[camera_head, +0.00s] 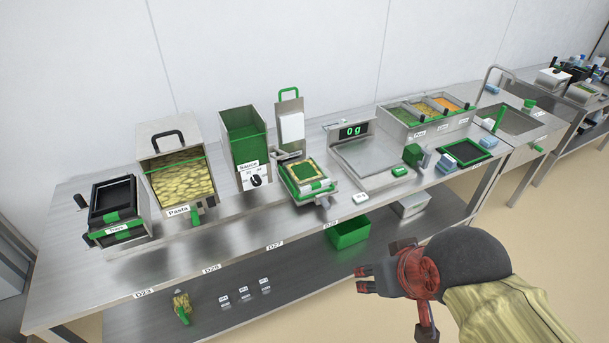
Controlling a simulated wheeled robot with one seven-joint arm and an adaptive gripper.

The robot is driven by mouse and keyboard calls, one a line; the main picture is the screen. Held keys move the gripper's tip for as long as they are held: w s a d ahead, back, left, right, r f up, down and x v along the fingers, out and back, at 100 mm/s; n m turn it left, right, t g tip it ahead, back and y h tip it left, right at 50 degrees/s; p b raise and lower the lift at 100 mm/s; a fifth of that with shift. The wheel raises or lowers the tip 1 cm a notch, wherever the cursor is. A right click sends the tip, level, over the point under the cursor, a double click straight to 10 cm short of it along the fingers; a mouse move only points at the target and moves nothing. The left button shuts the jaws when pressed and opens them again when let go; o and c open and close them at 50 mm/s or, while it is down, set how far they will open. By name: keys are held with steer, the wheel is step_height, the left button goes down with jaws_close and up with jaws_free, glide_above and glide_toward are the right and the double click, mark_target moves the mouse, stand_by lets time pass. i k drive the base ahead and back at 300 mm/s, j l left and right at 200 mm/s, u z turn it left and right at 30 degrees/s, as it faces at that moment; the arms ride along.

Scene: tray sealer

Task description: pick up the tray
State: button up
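Black trays lie stacked in a holder labelled "Trays" (113,203) at the left end of the steel counter. A black, green-rimmed tray-like piece (467,152) lies flat on the counter at the right. I cannot tell which of these is the task's tray. My gripper (366,279) is at the lower right, in front of the counter and apart from all of them.
A pasta bin (180,175), a sauce dispenser (245,140), a scale reading 0 g (372,158) and a topping container (430,112) stand along the counter. A green box (347,233) sits on the lower shelf. The floor in front is clear.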

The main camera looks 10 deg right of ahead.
mark_target(306, 174)
steer(key=i+l, duration=0.6)
steer(key=i, duration=0.2)
steer(key=i+l+u, duration=0.1)
steer(key=i+l, duration=0.55)
steer(key=i, duration=0.1)
